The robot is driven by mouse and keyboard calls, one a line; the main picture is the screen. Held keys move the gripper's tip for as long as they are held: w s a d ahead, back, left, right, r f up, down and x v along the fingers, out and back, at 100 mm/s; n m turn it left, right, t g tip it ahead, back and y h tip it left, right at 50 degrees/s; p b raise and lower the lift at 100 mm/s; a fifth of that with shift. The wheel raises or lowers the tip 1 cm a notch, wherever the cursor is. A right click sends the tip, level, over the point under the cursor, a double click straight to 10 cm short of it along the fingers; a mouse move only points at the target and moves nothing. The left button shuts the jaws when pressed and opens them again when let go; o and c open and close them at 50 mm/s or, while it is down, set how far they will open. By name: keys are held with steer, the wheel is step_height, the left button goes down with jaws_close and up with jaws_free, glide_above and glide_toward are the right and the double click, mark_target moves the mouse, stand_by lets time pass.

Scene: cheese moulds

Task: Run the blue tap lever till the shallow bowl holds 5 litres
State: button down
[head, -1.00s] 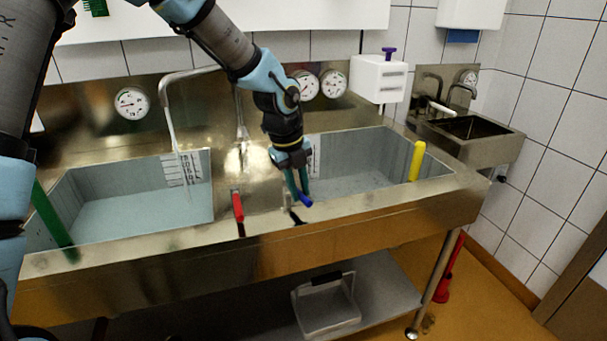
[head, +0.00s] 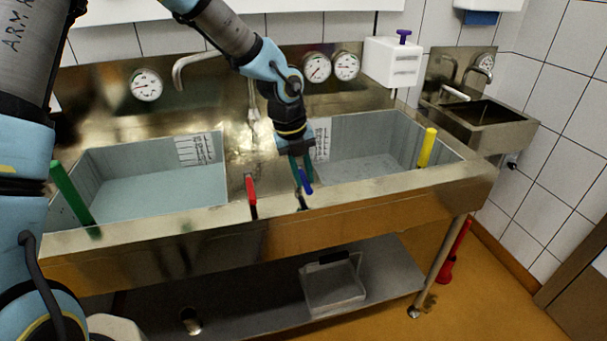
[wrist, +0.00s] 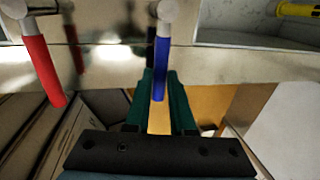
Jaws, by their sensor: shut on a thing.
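The blue tap lever (head: 307,182) is on the front ledge between the two sink bowls, and it hangs down much like the red lever (head: 251,190) beside it. My gripper (head: 301,182) is shut on the blue lever, whose blue handle (wrist: 161,70) shows between the green fingers in the wrist view. The left bowl (head: 212,190) has a marked scale (head: 195,149) on its back wall, and its spout (head: 190,65) shows no stream. The right bowl (head: 405,128) also has a scale, partly behind my arm. I cannot tell which bowl is the shallow one, nor read either level.
Gauges line the splashback. A small basin (head: 490,125) is at the right.

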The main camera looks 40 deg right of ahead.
steer(key=c, duration=0.8)
jaws_free()
steer(key=shift+a, duration=0.1)
steer(key=shift+o, duration=0.2)
step_height(320, 180, up, 11)
steer(key=a+b, duration=0.1)
steer(key=a, duration=0.1)
steer(key=shift+w+f+b, duration=0.2)
steer(key=shift+w+b, duration=0.2)
steer(key=shift+w, duration=0.05)
